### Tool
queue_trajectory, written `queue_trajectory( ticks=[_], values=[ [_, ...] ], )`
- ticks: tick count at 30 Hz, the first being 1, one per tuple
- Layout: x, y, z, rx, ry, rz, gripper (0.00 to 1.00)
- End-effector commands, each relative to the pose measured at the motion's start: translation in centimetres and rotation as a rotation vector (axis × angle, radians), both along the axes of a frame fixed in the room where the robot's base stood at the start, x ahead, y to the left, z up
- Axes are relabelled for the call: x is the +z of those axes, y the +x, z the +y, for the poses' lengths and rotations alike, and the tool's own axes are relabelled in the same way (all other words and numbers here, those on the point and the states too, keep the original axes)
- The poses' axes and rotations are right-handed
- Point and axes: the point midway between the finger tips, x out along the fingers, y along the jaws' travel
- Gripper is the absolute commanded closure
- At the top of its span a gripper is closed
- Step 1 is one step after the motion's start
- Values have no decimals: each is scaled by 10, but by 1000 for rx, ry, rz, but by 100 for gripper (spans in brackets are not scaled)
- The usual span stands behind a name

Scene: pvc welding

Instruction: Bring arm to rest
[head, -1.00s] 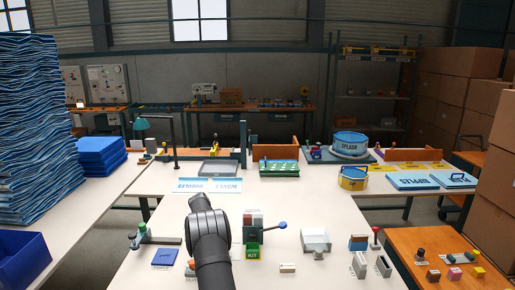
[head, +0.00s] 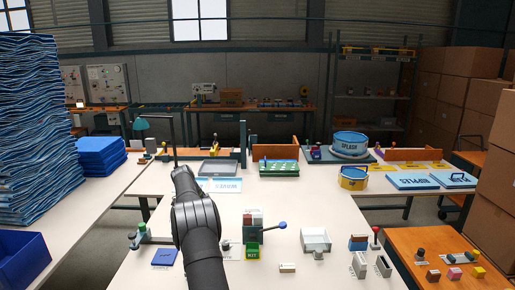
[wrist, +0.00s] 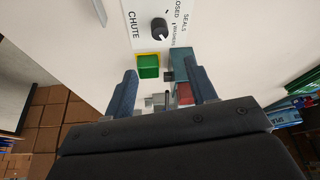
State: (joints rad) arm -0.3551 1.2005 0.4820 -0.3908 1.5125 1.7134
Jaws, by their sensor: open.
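My arm (head: 198,225) rises from the bottom of the head view and leans slightly left over the white table. Its far end stands in front of the blue-lettered cards, and the fingers cannot be made out there. In the wrist view my gripper (wrist: 164,84) has its two blue-grey fingers spread apart with nothing held between them.
A lever with a blue ball (head: 282,225) stands right of my arm. A blue pad (head: 164,258) lies to its left. A tall stack of blue sheets (head: 35,130) is at far left. Bare table lies at centre right.

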Motion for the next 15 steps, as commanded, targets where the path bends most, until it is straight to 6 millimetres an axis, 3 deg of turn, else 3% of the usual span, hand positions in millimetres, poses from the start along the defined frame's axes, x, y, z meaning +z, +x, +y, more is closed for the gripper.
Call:
queue_trajectory(
  ticks=[15],
  values=[
    [-97,10,-39,-1,0,-1,48]
  ],
)
